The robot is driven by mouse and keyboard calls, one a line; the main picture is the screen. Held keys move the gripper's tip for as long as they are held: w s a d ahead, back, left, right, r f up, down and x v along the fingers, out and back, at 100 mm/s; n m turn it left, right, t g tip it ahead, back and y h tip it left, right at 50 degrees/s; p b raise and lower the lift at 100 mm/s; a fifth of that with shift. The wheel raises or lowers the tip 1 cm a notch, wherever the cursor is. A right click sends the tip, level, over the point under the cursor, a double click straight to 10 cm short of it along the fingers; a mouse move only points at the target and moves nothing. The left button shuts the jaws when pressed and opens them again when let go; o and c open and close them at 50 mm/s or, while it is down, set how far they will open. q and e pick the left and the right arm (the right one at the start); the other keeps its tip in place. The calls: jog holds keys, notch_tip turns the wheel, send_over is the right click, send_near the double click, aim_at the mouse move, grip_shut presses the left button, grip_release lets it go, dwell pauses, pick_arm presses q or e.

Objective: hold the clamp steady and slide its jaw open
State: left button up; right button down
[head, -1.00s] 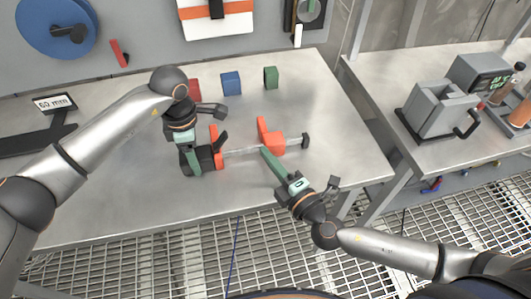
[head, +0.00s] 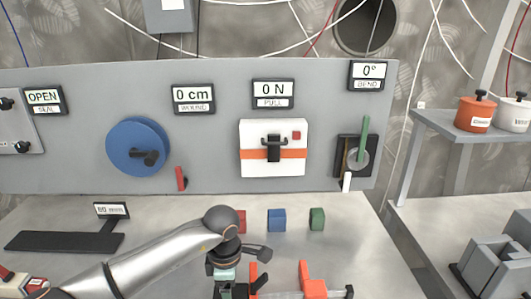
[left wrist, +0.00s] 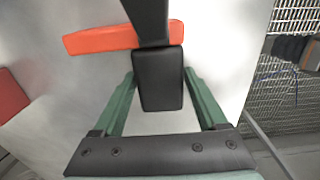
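The clamp shows at the bottom edge of the head view, with an orange fixed jaw (head: 253,276), an orange sliding jaw (head: 314,286) and a black bar end (head: 350,291). The two jaws stand clearly apart; the lower clamp is cut off by the frame. My left gripper (head: 232,291) is at the clamp's left end. In the left wrist view its green fingers (left wrist: 158,76) lie on both sides of the clamp's black handle (left wrist: 160,85), with the tips against it. The orange fixed jaw (left wrist: 100,39) crosses beyond. My right gripper is in neither view.
Red, blue (head: 276,220) and green (head: 317,219) blocks stand behind the clamp. A small display (head: 111,210), reading about 60 mm, stands at left by a dark plate (head: 63,241). A grey panel (head: 215,130) with a blue wheel (head: 138,147) closes the back. A grey device (head: 496,255) is at right.

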pick_arm(q)
jog(key=o, duration=0.4)
jog(key=shift+c, duration=0.2)
